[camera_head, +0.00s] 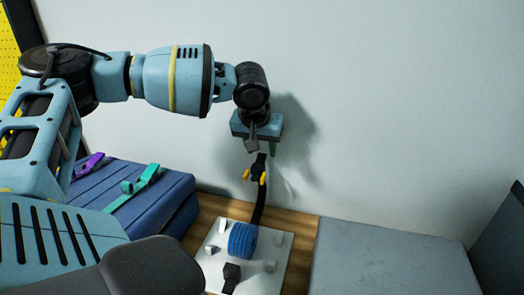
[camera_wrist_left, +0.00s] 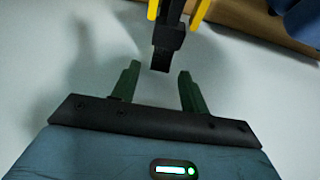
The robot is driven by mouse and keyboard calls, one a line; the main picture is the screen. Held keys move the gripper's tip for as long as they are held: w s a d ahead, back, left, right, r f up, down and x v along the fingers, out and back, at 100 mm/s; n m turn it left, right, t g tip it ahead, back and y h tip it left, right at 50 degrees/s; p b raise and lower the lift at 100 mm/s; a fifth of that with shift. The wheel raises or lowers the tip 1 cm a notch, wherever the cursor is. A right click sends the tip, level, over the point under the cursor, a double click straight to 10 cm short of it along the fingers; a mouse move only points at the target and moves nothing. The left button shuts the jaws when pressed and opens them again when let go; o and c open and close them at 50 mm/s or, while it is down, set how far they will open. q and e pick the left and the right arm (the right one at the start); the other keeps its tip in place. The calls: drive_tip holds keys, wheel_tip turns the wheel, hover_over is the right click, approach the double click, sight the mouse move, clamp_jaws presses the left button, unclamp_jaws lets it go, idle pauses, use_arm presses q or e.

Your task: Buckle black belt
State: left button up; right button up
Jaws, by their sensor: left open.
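The black belt (camera_head: 259,208) rises from a white board and curves up to a black buckle piece with yellow side parts (camera_head: 247,175). My left gripper (camera_head: 252,143) points down just above that upper end. In the left wrist view the left gripper (camera_wrist_left: 156,75) is open, its green fingers apart. The black strap end (camera_wrist_left: 161,60) shows at the gap between the fingertips; I cannot tell whether it touches them. A second black buckle piece (camera_head: 231,273) is at the front of the board. My right gripper is not in view.
The white board (camera_head: 213,240) carries a blue roll (camera_head: 242,241) and several small white blocks, on a wooden surface (camera_head: 300,225). A blue box (camera_head: 175,200) at left bears purple (camera_head: 88,165) and teal (camera_head: 135,185) straps. A grey block (camera_head: 385,260) is at right. A pale wall stands behind.

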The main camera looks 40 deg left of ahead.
use_arm(q)
drive_tip(key=shift+x, duration=0.85)
drive_tip(key=shift+c, duration=0.5)
drive_tip(key=shift+r, duration=0.1)
clamp_jaws()
